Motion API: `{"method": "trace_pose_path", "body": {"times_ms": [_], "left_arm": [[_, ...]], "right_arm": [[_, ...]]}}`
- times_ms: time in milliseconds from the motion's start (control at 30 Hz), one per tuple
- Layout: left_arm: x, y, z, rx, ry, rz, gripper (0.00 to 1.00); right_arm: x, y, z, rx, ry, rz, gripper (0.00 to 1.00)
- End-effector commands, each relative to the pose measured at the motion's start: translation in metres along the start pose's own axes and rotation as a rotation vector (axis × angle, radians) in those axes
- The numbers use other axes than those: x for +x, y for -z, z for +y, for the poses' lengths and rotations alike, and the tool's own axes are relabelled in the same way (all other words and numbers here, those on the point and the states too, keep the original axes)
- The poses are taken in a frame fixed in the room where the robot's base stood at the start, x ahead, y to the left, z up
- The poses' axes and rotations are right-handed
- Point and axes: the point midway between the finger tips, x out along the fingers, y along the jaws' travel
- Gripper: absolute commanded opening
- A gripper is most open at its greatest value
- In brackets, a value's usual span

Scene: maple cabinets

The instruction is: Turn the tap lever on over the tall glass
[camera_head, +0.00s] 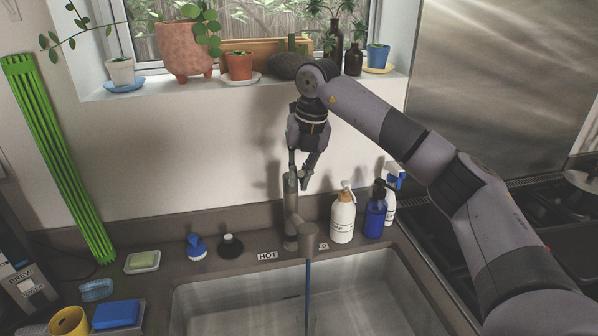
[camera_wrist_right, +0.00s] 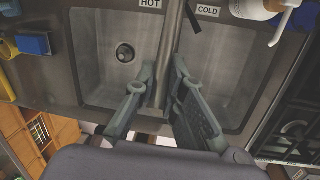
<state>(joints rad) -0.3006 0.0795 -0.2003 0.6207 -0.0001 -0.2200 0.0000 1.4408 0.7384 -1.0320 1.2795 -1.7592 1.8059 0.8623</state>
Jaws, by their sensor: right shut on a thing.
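The grey metal tap (camera_head: 290,215) stands at the back edge of the sink, with its spout (camera_head: 308,236) reaching forward over the basin. My right gripper (camera_head: 299,178) points down at the top of the tap, shut on the tap lever; the fingers hide most of the lever. In the right wrist view the gripper's fingers (camera_wrist_right: 164,70) show over the sink, but the lever between them is not clear. A thin blue stream of water (camera_head: 308,285) falls from the spout. The tall glass is not clearly visible; the stream runs down to the picture's lower edge. My left gripper is not in view.
A white soap bottle (camera_head: 343,215), a blue bottle (camera_head: 375,210) and a spray bottle (camera_head: 392,190) stand close right of the tap. A blue brush (camera_head: 196,247) and a black stopper (camera_head: 230,245) are on its left. Potted plants line the sill behind.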

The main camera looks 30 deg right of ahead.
Motion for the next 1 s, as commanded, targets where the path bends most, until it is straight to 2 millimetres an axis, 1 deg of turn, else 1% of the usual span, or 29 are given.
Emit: {"method": "trace_pose_path", "body": {"times_ms": [133, 167, 467, 700, 800, 867, 967, 1000], "left_arm": [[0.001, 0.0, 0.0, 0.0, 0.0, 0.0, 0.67], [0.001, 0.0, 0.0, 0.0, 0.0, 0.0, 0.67], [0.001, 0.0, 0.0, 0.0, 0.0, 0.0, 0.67], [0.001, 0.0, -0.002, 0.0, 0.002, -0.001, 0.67], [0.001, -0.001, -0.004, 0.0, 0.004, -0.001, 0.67], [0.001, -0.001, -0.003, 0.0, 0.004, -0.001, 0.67], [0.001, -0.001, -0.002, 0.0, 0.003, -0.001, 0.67], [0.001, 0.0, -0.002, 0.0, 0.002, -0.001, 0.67]], "right_arm": [[-0.001, -0.001, 0.001, -0.002, -0.004, -0.005, 0.0], [-0.001, -0.001, 0.001, -0.002, -0.004, -0.005, 0.12], [-0.001, 0.0, 0.0, -0.001, -0.002, -0.003, 0.32], [0.0, 0.0, 0.0, 0.0, -0.001, -0.003, 0.32], [-0.004, -0.001, 0.0, 0.0, -0.002, -0.004, 0.32], [-0.009, -0.001, 0.001, 0.0, -0.003, -0.005, 0.32], [-0.025, -0.001, 0.001, 0.0, -0.004, -0.005, 0.32], [-0.033, -0.001, 0.001, 0.0, -0.005, -0.006, 0.32]]}}
